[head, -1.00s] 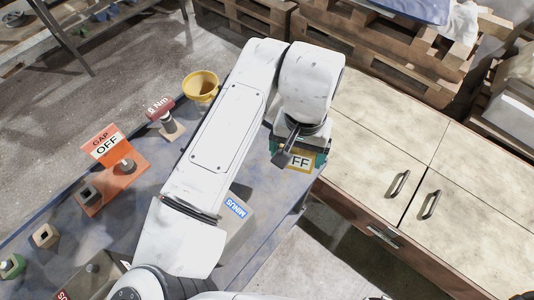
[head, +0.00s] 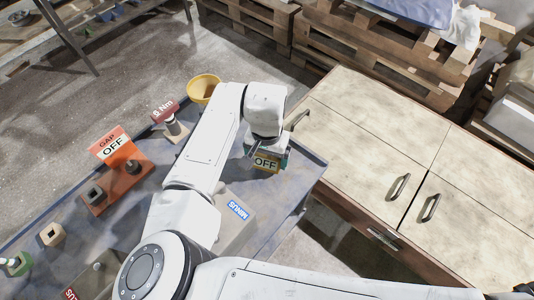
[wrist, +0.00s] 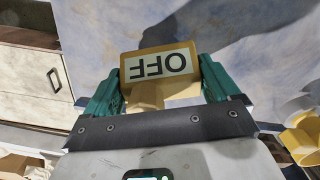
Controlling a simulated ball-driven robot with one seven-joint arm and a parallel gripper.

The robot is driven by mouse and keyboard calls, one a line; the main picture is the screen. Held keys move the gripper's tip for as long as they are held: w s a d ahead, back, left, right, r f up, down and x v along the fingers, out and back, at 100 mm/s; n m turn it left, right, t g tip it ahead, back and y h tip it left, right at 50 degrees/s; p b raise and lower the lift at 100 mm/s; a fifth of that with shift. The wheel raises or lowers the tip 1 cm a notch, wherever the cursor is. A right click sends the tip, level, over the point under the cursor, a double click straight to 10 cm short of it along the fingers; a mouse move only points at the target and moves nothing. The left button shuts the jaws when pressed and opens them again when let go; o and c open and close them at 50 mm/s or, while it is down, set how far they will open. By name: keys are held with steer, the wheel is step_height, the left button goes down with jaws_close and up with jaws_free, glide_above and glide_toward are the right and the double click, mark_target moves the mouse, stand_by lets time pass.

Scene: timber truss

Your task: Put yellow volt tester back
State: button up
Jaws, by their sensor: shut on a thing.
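The yellow volt tester (head: 266,171) has a pale label reading OFF and is over the right end of the blue-grey bench. In the wrist view the yellow volt tester (wrist: 160,92) sits between the teal fingers, its label upside down. My gripper (wrist: 158,80) is shut on it; it also shows in the head view (head: 268,155). The head view does not make clear whether the tester touches the bench top. Its underside is hidden.
A yellow bowl (head: 203,87), a red 6 Nm piece (head: 165,112) and an orange GAP OFF piece (head: 112,150) stand to the left. A wooden cabinet (head: 350,150) stands right of the bench.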

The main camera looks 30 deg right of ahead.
steer(key=shift+f, duration=0.1)
steer(key=o, duration=1)
